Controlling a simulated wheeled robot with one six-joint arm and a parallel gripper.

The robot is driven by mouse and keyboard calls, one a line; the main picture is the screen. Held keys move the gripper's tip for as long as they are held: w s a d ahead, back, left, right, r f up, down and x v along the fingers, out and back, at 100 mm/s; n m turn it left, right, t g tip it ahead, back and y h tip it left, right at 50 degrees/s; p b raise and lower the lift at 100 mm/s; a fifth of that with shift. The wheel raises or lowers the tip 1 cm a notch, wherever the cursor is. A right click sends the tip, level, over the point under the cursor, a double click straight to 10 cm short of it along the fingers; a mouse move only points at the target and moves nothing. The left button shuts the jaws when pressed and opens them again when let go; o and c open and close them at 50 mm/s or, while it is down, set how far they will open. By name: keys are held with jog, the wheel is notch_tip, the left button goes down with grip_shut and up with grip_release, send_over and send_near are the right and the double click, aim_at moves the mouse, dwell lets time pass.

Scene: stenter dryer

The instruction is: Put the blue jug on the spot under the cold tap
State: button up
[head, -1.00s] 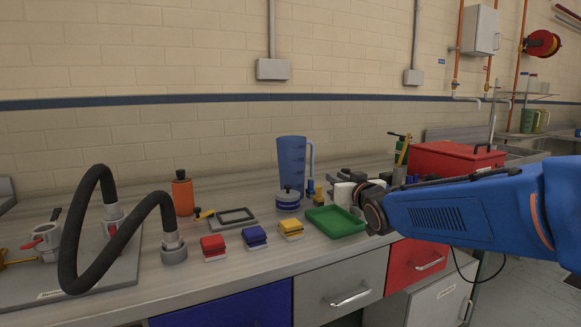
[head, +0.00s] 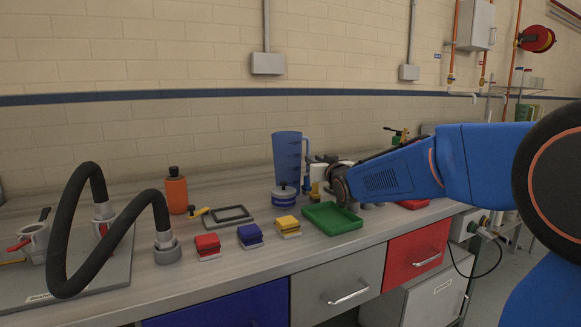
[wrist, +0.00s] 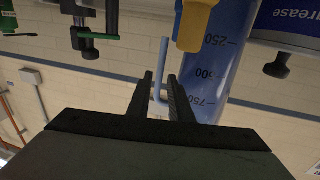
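The blue jug (head: 287,150) stands upright on the bench near the wall, its handle (head: 307,152) on the right. My gripper is at its right in the head view, with the fingers mostly hidden behind my wrist. In the upside-down wrist view, my gripper (wrist: 160,76) is open. The jug's handle (wrist: 164,60) shows between the two fingers, with gaps at the sides, beside the graduated jug body (wrist: 217,70). I cannot tell how deep the handle sits between them.
A grease tin (head: 284,196) stands in front of the jug, and a yellow-topped object (wrist: 195,22) is close to my fingers. A green tray (head: 332,218) and coloured blocks (head: 249,236) lie in front. An orange bottle (head: 176,192) and a black hose (head: 110,235) are left.

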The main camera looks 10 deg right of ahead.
jog(key=shift+w+a, duration=0.25)
jog(key=shift+w, duration=1.35)
jog(key=shift+w+a, duration=0.2)
jog(key=shift+w, duration=1.4)
grip_shut()
